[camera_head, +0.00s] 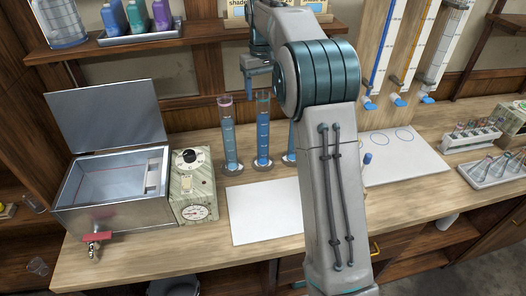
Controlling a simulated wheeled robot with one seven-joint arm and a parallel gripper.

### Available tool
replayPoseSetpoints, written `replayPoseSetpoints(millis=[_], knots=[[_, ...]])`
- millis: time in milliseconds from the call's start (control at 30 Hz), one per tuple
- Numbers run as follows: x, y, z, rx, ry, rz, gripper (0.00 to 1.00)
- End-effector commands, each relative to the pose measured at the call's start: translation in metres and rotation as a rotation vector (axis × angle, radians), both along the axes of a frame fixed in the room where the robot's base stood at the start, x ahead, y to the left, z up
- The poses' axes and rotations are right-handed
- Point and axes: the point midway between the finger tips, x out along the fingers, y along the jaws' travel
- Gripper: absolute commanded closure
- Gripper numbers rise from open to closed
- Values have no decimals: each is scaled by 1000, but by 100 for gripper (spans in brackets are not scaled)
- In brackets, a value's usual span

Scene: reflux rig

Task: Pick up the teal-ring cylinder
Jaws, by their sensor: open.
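Several clear graduated cylinders with blue liquid stand upright in a row on the wooden bench in the head view. The middle one is the teal-ring cylinder (263,134), with a teal band at its rim. The left cylinder (229,136) has a pinkish rim. A third cylinder (291,142) is mostly hidden behind my arm, so its ring colour cannot be told. My gripper (258,86) is open and empty, pointing down above the row, near the teal-ring cylinder's top. The far finger is partly hidden, and no contact with the cylinder can be made out.
A metal bath (115,205) with a raised lid and a control box (193,187) stand at left. A white mat (262,213) lies in front of the cylinders. Hanging burettes (402,50), a circle-marked white sheet (405,160) and a tray (492,170) are at right. A shelf runs behind.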

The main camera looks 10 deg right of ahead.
Motion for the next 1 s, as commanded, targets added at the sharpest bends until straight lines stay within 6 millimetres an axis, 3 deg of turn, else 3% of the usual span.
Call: replayPoseSetpoints(millis=[267, 533, 833, 867, 1000], knots=[[-1, -1, -20, 0, 2, 0, 37], [-2, -2, -57, 0, 2, -1, 37], [-1, -2, -63, -1, -1, 0, 37], [-1, -2, -63, -1, -1, 0, 43], [-1, -2, -62, -1, -1, 0, 82]])
